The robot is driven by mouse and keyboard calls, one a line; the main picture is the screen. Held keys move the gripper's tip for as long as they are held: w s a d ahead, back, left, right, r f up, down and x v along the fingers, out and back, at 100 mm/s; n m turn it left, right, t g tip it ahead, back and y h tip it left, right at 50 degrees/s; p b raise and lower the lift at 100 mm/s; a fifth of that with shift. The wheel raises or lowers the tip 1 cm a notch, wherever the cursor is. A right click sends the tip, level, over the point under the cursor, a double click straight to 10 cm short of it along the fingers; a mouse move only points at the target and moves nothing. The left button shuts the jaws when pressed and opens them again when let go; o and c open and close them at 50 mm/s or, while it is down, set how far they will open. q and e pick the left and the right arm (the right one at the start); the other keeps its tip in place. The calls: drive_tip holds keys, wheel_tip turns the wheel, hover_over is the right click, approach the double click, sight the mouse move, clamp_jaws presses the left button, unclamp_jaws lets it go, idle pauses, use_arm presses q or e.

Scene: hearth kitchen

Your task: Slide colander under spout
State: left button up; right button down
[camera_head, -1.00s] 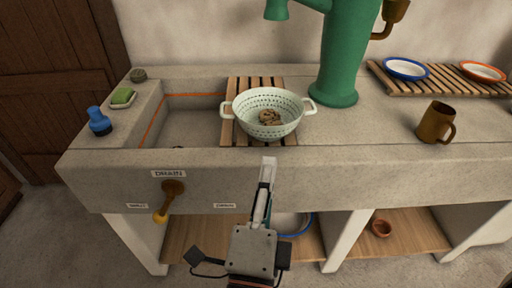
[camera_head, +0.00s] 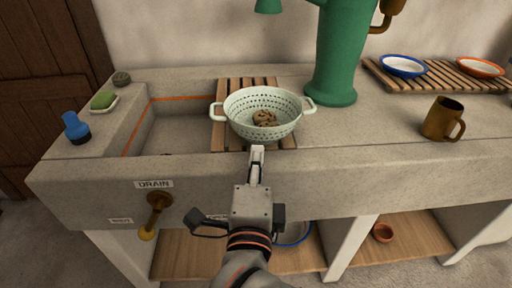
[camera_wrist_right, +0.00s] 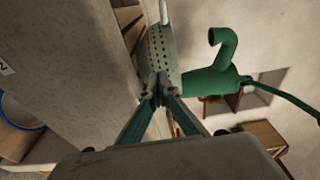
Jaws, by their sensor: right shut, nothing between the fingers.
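The pale green colander (camera_head: 262,112) with two handles stands on the wooden slatted rack (camera_head: 228,88) at the right end of the sink, with brown lumps (camera_head: 264,118) in it. The green pump spout (camera_head: 268,6) hangs at the top of the head view, above and behind the colander. My right gripper (camera_head: 257,150) is shut and empty, its tips just in front of the colander's near side; I cannot tell whether they touch. In the right wrist view the colander (camera_wrist_right: 162,50) is just beyond the fingertips (camera_wrist_right: 159,92). My left gripper is not in view.
The sink basin (camera_head: 180,125) opens left of the rack. A blue bottle (camera_head: 76,128) and green soap (camera_head: 103,99) sit on the left ledge. A brown mug (camera_head: 441,119) and plates (camera_head: 403,66) stand at right. A drain lever (camera_head: 155,212) sticks out in front.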

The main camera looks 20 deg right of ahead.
sight(259, 136)
drive_tip(key=shift+x, duration=1.1)
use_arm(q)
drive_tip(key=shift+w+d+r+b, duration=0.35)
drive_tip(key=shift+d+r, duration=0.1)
use_arm(e)
drive_tip(key=shift+w+d, duration=0.2)
drive_tip(key=shift+w, duration=0.25)
drive_tip(key=shift+w, duration=0.1)
drive_tip(key=x, duration=0.3)
drive_tip(key=p+x, duration=0.1)
drive_tip(key=shift+w+d+r, duration=0.2)
drive_tip(key=shift+w+r, duration=0.05)
drive_tip(key=shift+x, duration=1.1)
drive_tip(key=shift+w+f, duration=0.15)
drive_tip(key=shift+f, duration=0.1)
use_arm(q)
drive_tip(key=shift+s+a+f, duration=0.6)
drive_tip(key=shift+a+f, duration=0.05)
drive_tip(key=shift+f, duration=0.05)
